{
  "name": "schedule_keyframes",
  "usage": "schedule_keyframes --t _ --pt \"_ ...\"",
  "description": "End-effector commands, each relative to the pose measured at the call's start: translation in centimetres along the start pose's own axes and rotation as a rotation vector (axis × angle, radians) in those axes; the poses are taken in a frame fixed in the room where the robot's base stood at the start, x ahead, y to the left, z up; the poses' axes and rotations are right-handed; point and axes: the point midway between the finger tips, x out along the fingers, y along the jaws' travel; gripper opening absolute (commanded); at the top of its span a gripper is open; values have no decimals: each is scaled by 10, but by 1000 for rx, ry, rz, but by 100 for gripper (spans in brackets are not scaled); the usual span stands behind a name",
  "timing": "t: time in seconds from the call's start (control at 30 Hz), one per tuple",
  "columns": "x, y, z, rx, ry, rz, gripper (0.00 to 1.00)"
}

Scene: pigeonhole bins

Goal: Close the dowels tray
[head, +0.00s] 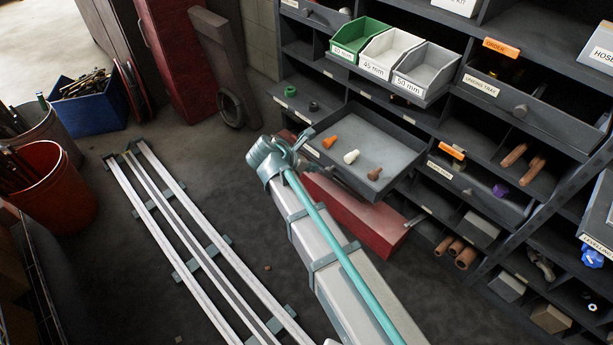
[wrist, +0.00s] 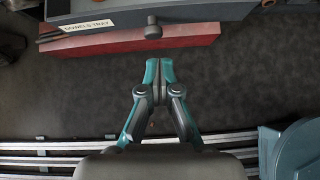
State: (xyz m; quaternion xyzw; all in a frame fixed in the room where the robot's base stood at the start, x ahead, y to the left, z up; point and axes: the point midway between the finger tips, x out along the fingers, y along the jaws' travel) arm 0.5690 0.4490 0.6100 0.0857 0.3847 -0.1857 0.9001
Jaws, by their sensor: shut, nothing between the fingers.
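The dowels tray (head: 390,145) is a grey drawer pulled out from the shelving in the head view, with an orange, a white and a brown peg lying in it. In the wrist view its front (wrist: 200,13) runs along the top, with a "DOWELS TRAY" label (wrist: 88,27) and a dark round knob (wrist: 153,27). My gripper (wrist: 159,64) is shut and empty, with its fingertips pointing at the knob and a gap between them. In the head view my arm hides part of the tray's front, and the fingers cannot be made out clearly.
A red box (head: 355,215) lies under the tray and also shows in the wrist view (wrist: 190,42). Green, white and grey bins (head: 425,68) stand above the tray. Floor rails (head: 190,230) run at left.

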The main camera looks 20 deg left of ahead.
Motion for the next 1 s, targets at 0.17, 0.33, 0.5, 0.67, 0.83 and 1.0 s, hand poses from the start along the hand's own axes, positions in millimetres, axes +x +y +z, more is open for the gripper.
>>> schedule_keyframes --t 0.17,0.33,0.5,0.67,0.83,1.0 --pt "-6 11 -1 -36 -28 18 0" --pt "14 11 -1 -36 -26 15 0" --pt "46 12 -1 -34 -25 15 0" --pt "77 12 0 -33 -25 15 0" --pt "101 13 10 -31 -26 16 0" --pt "113 14 24 -32 -25 16 0"
